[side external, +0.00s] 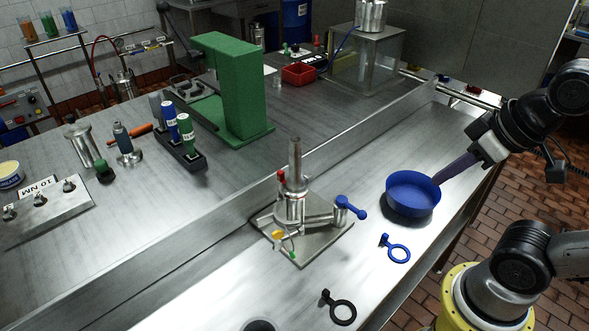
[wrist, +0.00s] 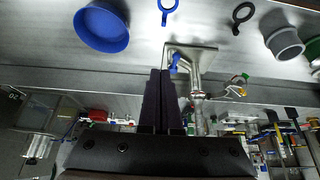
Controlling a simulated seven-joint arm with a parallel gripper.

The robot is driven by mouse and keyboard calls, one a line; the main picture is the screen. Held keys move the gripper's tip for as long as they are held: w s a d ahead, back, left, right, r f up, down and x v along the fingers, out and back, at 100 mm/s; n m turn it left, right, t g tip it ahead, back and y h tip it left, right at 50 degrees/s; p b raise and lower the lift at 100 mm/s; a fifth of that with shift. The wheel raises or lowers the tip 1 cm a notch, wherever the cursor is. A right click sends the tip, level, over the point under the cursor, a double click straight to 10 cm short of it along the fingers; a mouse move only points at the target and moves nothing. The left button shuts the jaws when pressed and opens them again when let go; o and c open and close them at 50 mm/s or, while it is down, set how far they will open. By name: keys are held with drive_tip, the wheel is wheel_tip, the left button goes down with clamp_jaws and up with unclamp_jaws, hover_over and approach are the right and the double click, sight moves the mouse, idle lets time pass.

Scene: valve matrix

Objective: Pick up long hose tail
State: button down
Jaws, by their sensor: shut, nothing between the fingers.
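My gripper (side external: 437,181) is shut and empty. Its dark purple fingers slope down to the left, and their tips overlap the right rim of the blue bowl (side external: 411,190) in the side view; I cannot tell whether they touch it. In the wrist view the shut fingers (wrist: 160,73) point at the valve base plate (wrist: 207,47). No part is plainly marked as the long hose tail. A tall, slim steel tube (side external: 295,158) stands upright on the valve assembly (side external: 291,206), which has a blue lever (side external: 351,208); I cannot tell whether that tube is it.
A blue ring cap (side external: 398,253) and a black ring cap (side external: 342,311) lie on the steel bench near its front edge. A low metal wall (side external: 345,130) runs behind the valve. A green press (side external: 232,85) and a red bin (side external: 298,74) stand beyond it.

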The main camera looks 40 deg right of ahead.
drive_tip(key=c, duration=0.6)
unclamp_jaws()
drive_tip(key=shift+o, duration=0.2)
